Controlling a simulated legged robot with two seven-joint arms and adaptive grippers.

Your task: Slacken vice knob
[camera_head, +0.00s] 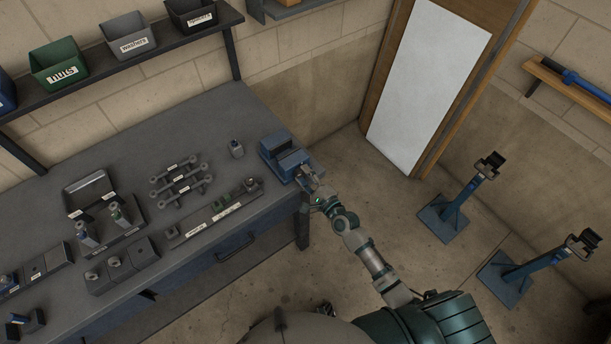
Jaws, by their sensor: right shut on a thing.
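The blue vice (284,155) is fixed at the right end of the grey workbench. My right gripper (309,181) is at the vice's front right side, where the knob would be. It is shut on the vice knob, which is mostly hidden by the fingers. My right arm reaches up to it from the lower right.
The workbench (130,130) holds labelled tools (182,180), a long fixture (215,212) and blocks on its left. A shelf with bins (58,65) hangs above. Two blue stands (460,205) (530,270) stand on the floor at right. Floor between is clear.

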